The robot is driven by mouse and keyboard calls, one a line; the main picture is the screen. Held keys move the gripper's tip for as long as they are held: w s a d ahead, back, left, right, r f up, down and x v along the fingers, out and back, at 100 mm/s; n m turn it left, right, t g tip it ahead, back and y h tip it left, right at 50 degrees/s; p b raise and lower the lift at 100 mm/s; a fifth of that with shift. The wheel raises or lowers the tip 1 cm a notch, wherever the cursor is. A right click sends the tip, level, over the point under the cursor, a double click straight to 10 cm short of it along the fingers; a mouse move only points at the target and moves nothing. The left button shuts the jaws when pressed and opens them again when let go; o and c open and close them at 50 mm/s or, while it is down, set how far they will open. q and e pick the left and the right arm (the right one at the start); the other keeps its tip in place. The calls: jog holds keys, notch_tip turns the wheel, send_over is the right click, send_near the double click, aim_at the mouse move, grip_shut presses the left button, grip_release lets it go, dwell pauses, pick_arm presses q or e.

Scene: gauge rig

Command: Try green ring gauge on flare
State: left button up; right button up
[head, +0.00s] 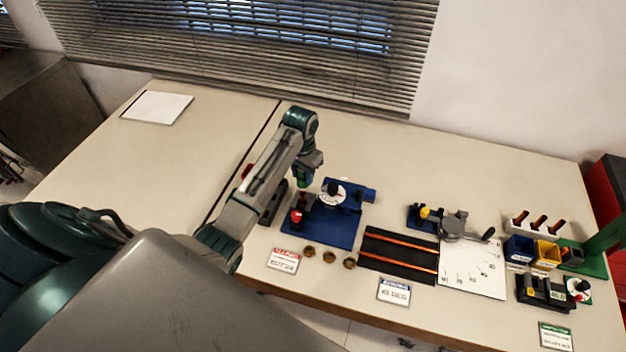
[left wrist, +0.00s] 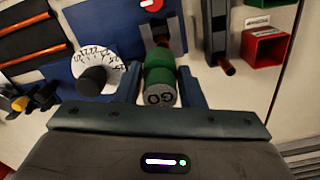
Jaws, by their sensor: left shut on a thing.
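My left gripper (head: 307,172) is over the left part of the blue rig (head: 325,232). In the left wrist view its two fingers (left wrist: 163,92) are shut on the green ring gauge (left wrist: 159,76), a green cylinder whose grey end face reads "GO". The green gauge also shows small under the gripper in the head view (head: 304,181). Just beyond the gauge in the wrist view is a dark clamp block (left wrist: 175,30) with a bit of copper-coloured tube by it. The flare itself is hidden, so I cannot tell whether the gauge touches it. My right gripper is not in view.
The rig carries a white dial (left wrist: 92,70) with a black knob and a red knob (head: 296,216). A red bin (left wrist: 265,47) and dark rack (left wrist: 217,30) stand beside it. Brass nuts (head: 328,257) and a black tube tray (head: 398,253) are in front. The table's left is mostly clear.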

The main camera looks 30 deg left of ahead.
pick_arm(q)
jog(key=shift+w+a+f, duration=0.3)
jog(key=shift+a+f, duration=0.1)
jog(key=shift+s+d+f, duration=0.15)
jog(key=shift+s+d, duration=0.05)
jog(key=shift+f, duration=0.35)
jog(key=shift+w+f, duration=0.1)
jog(key=shift+f, duration=1.4)
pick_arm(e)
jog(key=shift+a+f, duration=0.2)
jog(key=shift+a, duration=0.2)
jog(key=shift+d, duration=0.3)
pick_arm(q)
jog(key=shift+f+b, duration=0.25)
jog(key=shift+b, duration=0.05)
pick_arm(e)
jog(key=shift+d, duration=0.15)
pick_arm(q)
jog(key=shift+f, duration=0.3)
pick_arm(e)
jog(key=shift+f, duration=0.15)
